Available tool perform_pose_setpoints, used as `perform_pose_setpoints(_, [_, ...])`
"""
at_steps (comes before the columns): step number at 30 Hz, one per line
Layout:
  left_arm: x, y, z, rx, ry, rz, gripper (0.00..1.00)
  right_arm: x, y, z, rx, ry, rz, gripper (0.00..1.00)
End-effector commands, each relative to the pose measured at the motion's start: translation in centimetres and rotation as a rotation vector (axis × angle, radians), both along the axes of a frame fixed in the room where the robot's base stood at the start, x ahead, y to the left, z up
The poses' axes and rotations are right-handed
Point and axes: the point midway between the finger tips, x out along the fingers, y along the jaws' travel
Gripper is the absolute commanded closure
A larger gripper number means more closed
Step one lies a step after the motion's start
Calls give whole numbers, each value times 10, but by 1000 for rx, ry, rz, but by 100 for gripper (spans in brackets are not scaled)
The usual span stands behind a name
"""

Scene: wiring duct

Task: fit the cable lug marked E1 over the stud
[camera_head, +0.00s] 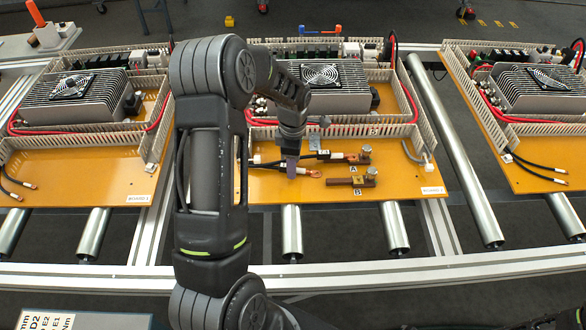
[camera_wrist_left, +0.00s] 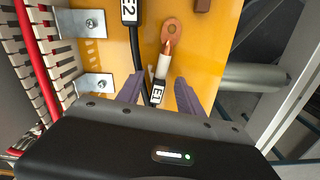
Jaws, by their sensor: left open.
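The E1 cable's label (camera_wrist_left: 157,94) sits between the two fingers of my left gripper (camera_wrist_left: 159,79) in the wrist view. The fingers stand apart on either side of the cable. The copper E1 lug (camera_wrist_left: 172,29) points away from the gripper, its ring flat over the orange panel. In the head view, my left gripper (camera_head: 291,168) is above the panel and the lug (camera_head: 316,174) shows just to its right. Two copper bars with studs lie further right, stud A (camera_head: 364,151) and stud B (camera_head: 371,173). Both studs are outside the wrist view. My right gripper is not in view.
The E2 cable (camera_wrist_left: 132,30) runs beside E1. A slotted white duct (camera_head: 340,131) and a finned box with a fan (camera_head: 330,90) stand behind. Metal brackets (camera_wrist_left: 90,23) are at left in the wrist view. Bare orange panel (camera_head: 320,192) lies in front.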

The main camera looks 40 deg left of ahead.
Motion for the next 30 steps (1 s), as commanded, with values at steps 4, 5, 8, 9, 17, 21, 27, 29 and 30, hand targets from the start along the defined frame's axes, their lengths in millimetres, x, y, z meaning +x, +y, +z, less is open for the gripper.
perform_pose_setpoints(4, [0, 0, 0, 0, 0, 0, 63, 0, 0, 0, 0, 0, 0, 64])
perform_pose_setpoints(5, [0, 0, 0, 0, 0, 0, 65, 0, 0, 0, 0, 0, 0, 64])
perform_pose_setpoints(8, [0, 0, 0, 0, 0, 0, 74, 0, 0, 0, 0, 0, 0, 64])
perform_pose_setpoints(9, [0, 0, 0, 0, 0, 0, 77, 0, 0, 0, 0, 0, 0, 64])
perform_pose_setpoints(17, [0, 0, 0, 0, 0, 0, 98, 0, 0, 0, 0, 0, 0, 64])
perform_pose_setpoints(21, [0, 0, 0, 0, 0, 0, 100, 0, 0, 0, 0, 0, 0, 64])
perform_pose_setpoints(27, [0, 0, 0, 0, 0, 0, 100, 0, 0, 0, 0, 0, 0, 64])
perform_pose_setpoints(29, [0, 0, 0, 0, 0, 0, 100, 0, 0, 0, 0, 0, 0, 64])
perform_pose_setpoints(30, [0, 0, 0, 0, 0, 0, 100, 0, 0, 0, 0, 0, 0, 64])
